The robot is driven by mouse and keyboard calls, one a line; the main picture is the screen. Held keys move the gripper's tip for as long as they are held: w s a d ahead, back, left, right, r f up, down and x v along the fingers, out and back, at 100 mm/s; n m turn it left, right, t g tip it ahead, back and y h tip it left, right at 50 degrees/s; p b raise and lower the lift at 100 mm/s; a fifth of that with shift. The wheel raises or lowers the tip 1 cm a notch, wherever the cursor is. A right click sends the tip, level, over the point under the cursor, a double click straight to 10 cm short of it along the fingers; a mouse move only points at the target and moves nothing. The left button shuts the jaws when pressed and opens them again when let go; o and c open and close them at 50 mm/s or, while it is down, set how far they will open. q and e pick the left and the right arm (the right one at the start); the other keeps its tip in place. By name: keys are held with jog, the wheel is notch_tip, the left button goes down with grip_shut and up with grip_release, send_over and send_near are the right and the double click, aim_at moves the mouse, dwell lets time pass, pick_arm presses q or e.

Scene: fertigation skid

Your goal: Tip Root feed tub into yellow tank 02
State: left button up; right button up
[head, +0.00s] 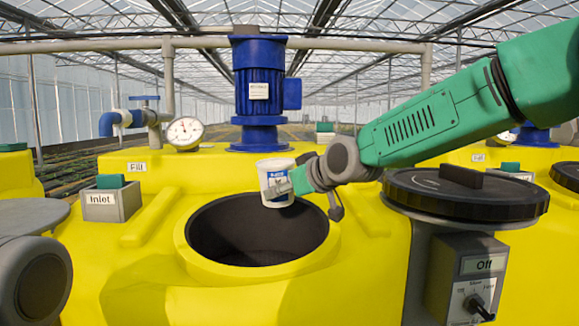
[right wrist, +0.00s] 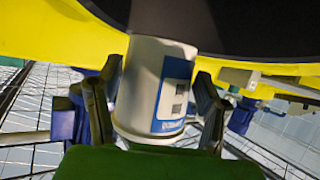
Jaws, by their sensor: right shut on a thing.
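The Root feed tub (head: 275,184) is a small white tub with a blue and white label. My right gripper (head: 291,182) is shut on its side and holds it close to upright at the far edge of the dark round opening (head: 257,232) of the yellow tank (head: 150,265). In the right wrist view the tub (right wrist: 150,85) sits between the two fingers of my right gripper (right wrist: 155,105), with the dark opening beyond it. The tub's contents are not visible, and I cannot read a tank number. My left gripper is not in view.
A black round lid (head: 465,195) lies right of the opening, above a control box (head: 468,280) reading Off. A blue motor (head: 259,85) stands behind the opening. A gauge (head: 185,133) and an Inlet box (head: 112,199) are at the left.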

aim_at(288, 166)
jog(key=shift+d+f, duration=0.1)
jog(key=shift+f, duration=0.05)
jog(key=r+p, duration=0.4)
jog(key=r, duration=0.1)
jog(key=shift+a+r, duration=0.15)
jog(key=shift+a, duration=0.05)
dwell(0.5)
